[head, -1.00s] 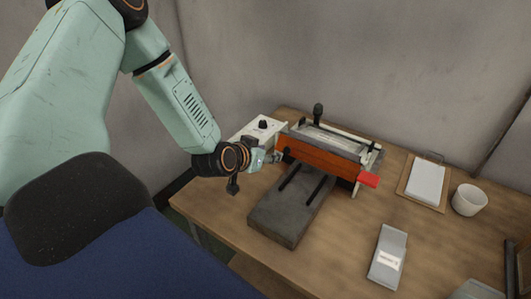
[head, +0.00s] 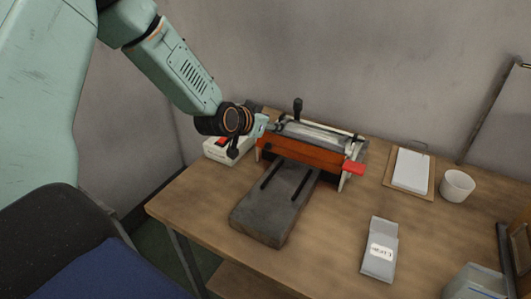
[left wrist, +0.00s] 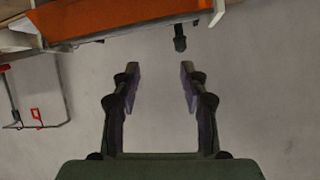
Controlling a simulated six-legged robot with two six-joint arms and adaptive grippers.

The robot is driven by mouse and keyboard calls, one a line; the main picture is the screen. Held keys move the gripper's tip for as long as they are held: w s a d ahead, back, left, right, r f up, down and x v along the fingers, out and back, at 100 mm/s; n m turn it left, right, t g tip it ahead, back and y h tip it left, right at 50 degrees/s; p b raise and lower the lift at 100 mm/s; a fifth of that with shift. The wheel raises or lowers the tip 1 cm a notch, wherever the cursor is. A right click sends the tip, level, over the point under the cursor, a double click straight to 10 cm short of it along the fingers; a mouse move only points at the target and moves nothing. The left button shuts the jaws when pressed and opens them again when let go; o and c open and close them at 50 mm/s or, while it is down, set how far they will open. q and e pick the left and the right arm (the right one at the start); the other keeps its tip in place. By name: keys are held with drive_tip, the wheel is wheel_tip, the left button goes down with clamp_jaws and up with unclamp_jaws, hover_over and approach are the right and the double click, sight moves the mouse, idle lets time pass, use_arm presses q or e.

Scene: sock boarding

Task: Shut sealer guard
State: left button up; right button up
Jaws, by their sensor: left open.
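The sealer (head: 318,133) stands at the back of the table, with a black knob on top. Its orange guard (head: 300,153) spans the front side, with a red tab (head: 355,168) at its right end. Whether the guard is fully down is unclear. My left gripper (head: 274,127) is at the sealer's upper left end, above the guard's left end; contact cannot be told. In the left wrist view its two fingers (left wrist: 160,85) are apart with nothing between them. The orange guard (left wrist: 110,18) crosses the top of that view, beyond the fingers. My right gripper is not in view.
A grey slab (head: 275,205) with two dark rails lies before the sealer. A white box with a red switch (head: 222,146) sits left. A grey pouch (head: 380,252), clipboard (head: 409,170) and white cup (head: 457,186) are right. Bare table lies between slab and pouch.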

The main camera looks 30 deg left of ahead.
use_arm(q)
drive_tip(key=w+g+b, duration=0.1)
drive_tip(key=w+b, duration=0.1)
drive_tip(key=w, duration=0.1)
drive_tip(key=n+g, duration=0.3)
drive_tip(key=g, duration=0.4)
approach(268, 145)
drive_tip(key=f, duration=0.1)
drive_tip(key=shift+y, duration=0.3)
drive_tip(key=x, duration=0.3)
drive_tip(key=b+x, duration=0.1)
drive_tip(key=x, duration=0.3)
drive_tip(key=shift+w+d+r, duration=0.1)
drive_tip(key=shift+w+d, duration=0.05)
drive_tip(key=shift+d, duration=0.1)
drive_tip(key=shift+b, duration=0.3)
drive_tip(key=shift+c, duration=0.5)
